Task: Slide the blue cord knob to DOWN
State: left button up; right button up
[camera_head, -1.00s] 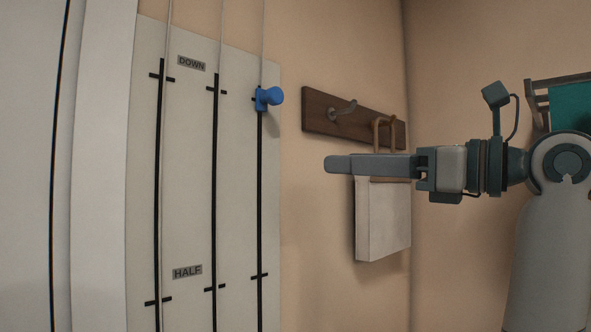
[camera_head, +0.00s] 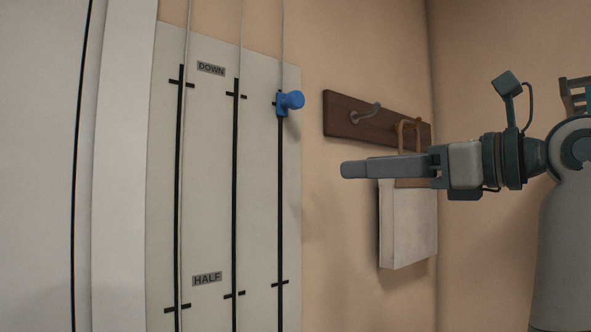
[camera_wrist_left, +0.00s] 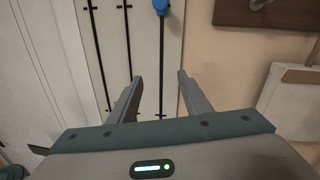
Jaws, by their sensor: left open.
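The blue cord knob (camera_head: 290,102) is on the rightmost black track (camera_head: 280,200) of the pale panel (camera_head: 208,180), at that track's upper tick. It also shows at the top of the left wrist view (camera_wrist_left: 161,6). The DOWN label (camera_head: 211,68) is near the panel's top, and the HALF label (camera_head: 207,279) is lower down. My left gripper (camera_head: 345,169) is below and to the right of the knob in the head view, apart from it. The left wrist view shows its two fingers (camera_wrist_left: 160,77) spread and empty, with the knob beyond them. My right gripper is not in view.
A dark wooden rack (camera_head: 345,118) with hooks is on the wall right of the panel. A white bag-like item (camera_head: 408,228) hangs below it, partly behind my left gripper. Thin cords run over the tracks. The wall between panel and rack is bare.

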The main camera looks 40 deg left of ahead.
pick_arm(q)
jog(key=a+p, duration=0.1)
jog(key=a, duration=0.3)
jog(key=a+p, duration=0.1)
jog(key=a, duration=0.4)
jog(key=a+p, duration=0.1)
jog(key=a, duration=0.4)
jog(key=shift+s, duration=0.25)
jog(key=shift+a, duration=0.6)
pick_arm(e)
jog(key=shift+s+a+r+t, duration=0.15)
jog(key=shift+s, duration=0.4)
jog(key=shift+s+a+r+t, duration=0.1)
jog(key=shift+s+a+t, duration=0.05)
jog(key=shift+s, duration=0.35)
pick_arm(q)
grip_shut()
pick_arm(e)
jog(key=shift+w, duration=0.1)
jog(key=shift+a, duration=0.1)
